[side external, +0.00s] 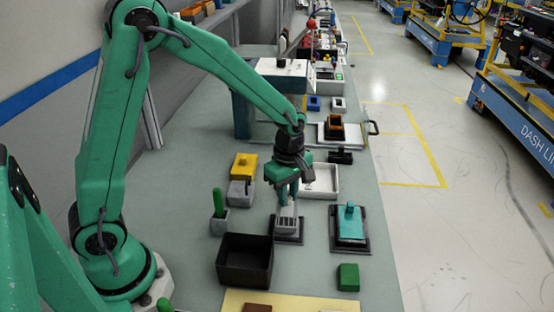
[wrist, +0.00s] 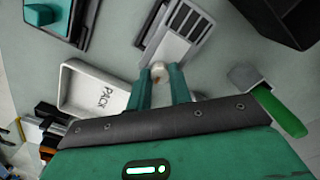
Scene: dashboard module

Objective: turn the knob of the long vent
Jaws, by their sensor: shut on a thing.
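The long vent is a grey slatted unit on a dark base (side external: 287,228) on the bench, directly below my gripper in the side view. My gripper (side external: 286,192) points down at the vent's far end. In the wrist view my gripper (wrist: 159,78) has its two green fingers on either side of a small pale round knob (wrist: 158,69), shut on it. The knob sits at the vent's near end in that view. Its underside is hidden between the fingers.
A teal block on a dark base (side external: 350,222) stands right of the vent. A black open box (side external: 245,275) is in front, and a white PACK tray (side external: 333,183) is behind. A grey holder with a green handle (side external: 218,205) stands left. Bare bench lies between them.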

